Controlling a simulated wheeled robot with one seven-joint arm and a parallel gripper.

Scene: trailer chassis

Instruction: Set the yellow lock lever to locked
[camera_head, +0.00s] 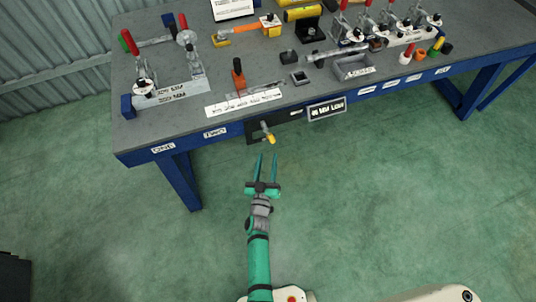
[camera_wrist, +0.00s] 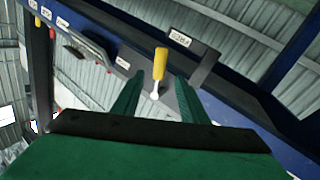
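The yellow lock lever (camera_head: 268,134) sticks out from a dark plate (camera_head: 252,130) on the front edge of the blue workbench. In the wrist view the lever (camera_wrist: 160,63) has a yellow grip and a light metal stem, and shows between and beyond my fingers. My gripper (camera_head: 267,157) is open and empty, with two long green fingers pointing at the lever. The fingertips are a little short of the lever in the head view and do not appear to touch it. Both fingers also show in the wrist view (camera_wrist: 156,80).
The bench top (camera_head: 180,110) holds toggle clamps, an orange-handled tool (camera_head: 238,75), a grey bin (camera_head: 353,67) and several fixtures. A label sign (camera_head: 327,109) hangs on the front edge, right of the lever. A blue bench leg (camera_head: 182,182) stands at left. The green floor in front is clear.

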